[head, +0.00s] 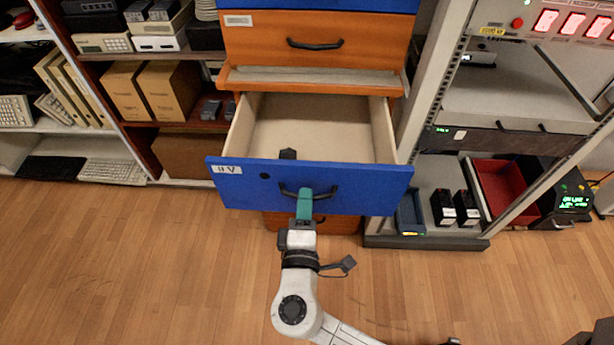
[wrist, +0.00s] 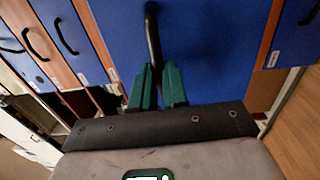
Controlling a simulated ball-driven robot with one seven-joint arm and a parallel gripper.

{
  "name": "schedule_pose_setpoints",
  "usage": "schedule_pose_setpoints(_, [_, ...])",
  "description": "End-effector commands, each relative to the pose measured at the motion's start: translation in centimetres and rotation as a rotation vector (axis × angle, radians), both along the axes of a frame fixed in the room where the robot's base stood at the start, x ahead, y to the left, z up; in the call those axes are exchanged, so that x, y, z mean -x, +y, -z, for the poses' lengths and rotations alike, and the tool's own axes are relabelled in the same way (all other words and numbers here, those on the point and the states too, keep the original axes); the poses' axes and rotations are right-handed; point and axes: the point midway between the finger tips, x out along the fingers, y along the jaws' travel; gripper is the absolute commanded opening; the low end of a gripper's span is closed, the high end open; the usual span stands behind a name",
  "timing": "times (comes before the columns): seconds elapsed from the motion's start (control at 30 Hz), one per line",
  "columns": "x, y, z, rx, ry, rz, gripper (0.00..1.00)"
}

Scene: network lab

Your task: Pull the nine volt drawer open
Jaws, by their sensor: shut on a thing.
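The blue drawer (head: 240,188) is pulled well out of the cabinet in the head view. A small white label (head: 227,169) at its upper left ends in "V"; the rest is hard to read. Its pale inside looks mostly empty. My gripper (head: 304,194) is shut on the black drawer handle (head: 328,192), in front of the blue front. In the wrist view, the green fingers of my gripper (wrist: 158,78) close around the lower end of the handle (wrist: 152,38), with the blue front (wrist: 215,50) behind.
An orange drawer (head: 260,42) above is shut. A shelf with boxes (head: 125,90) and keyboards (head: 110,171) stands left. A rack with a red bin (head: 503,190) and black batteries (head: 443,207) stands right. The wooden floor (head: 150,270) in front is clear.

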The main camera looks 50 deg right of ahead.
Motion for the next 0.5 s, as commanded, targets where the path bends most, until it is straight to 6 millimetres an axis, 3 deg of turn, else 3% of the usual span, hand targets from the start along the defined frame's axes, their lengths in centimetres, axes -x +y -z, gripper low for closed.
schedule_pose_setpoints(0.2, [2.2, 2.9, 0.2, 0.000, 0.004, -0.003, 0.00])
schedule_pose_setpoints(0.5, [3.5, 4.4, 0.1, 0.000, 0.004, 0.000, 0.00])
